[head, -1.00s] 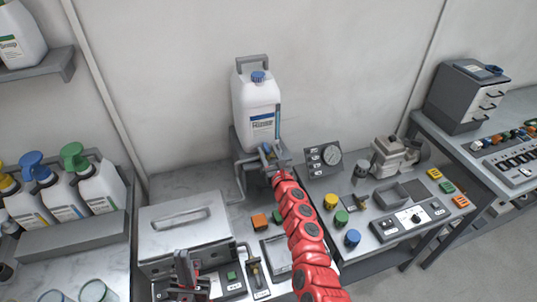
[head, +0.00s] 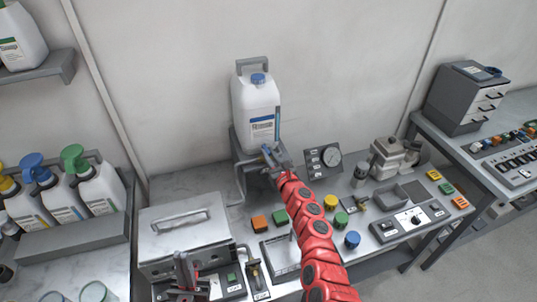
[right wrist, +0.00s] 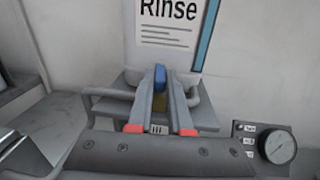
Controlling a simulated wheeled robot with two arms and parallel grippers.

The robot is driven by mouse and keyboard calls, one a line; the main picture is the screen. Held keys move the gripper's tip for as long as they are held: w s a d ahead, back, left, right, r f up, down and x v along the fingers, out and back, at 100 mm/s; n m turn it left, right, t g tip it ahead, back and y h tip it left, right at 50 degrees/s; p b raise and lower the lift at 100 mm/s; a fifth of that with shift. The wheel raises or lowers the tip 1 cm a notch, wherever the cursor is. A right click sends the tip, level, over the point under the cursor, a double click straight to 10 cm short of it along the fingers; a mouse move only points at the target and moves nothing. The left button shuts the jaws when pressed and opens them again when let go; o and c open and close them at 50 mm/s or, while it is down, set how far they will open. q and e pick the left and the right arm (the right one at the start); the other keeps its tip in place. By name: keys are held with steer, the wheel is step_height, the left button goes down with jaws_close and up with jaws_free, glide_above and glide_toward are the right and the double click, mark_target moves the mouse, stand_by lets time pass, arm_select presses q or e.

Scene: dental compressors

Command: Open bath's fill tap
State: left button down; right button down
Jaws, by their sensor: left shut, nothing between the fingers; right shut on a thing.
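A white rinse container (head: 256,108) with a blue cap stands on a grey stand against the wall. The fill tap's blue handle (right wrist: 160,76) is below its label in the right wrist view. My right gripper (right wrist: 162,95) is shut on this handle, with a finger on each side. In the head view my right gripper (head: 272,155) is at the container's foot and hides most of the tap. The bath (head: 185,228), a grey box with a handled lid, sits left of it, lid down. My left gripper (head: 184,268) is shut and empty in front of the bath.
A pressure gauge (head: 331,157) stands right of the tap. Yellow, green and blue knobs (head: 352,239) and a switch panel (head: 412,219) lie right of my arm. Pump bottles (head: 97,188) stand at the left.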

steer(key=shift+w+d+f+n+g+y+b, duration=0.15)
steer(key=shift+d+n+g+y+b, duration=0.15)
steer(key=shift+n+g+y, duration=0.35)
steer(key=n+g+y+b, duration=0.1)
steer(key=b, duration=0.2)
steer(key=n+g+y+b, duration=0.1)
steer(key=n+y+b, duration=0.1)
steer(key=n+g+y+b, duration=0.1)
steer(key=g+y+b, duration=0.1)
steer(key=b, duration=0.1)
steer(key=shift+w+d+f+y+b, duration=0.2)
steer(key=shift+f+y+b, duration=0.05)
steer(key=shift+b, duration=0.05)
steer(key=shift+r+n+g+y+b, duration=0.35)
steer(key=shift+n+g+b, duration=0.2)
steer(key=shift+b, duration=0.4)
steer(key=c, duration=0.8)
jaws_free()
steer(key=shift+w, duration=0.1)
steer(key=shift+c, duration=0.2)
steer(key=shift+d, duration=0.1)
steer(key=shift+s+d, duration=0.15)
steer(key=shift+s, duration=0.05)
steer(key=p+v, duration=0.2)
steer(key=v, duration=1.4)
steer(key=shift+s+d, duration=0.3)
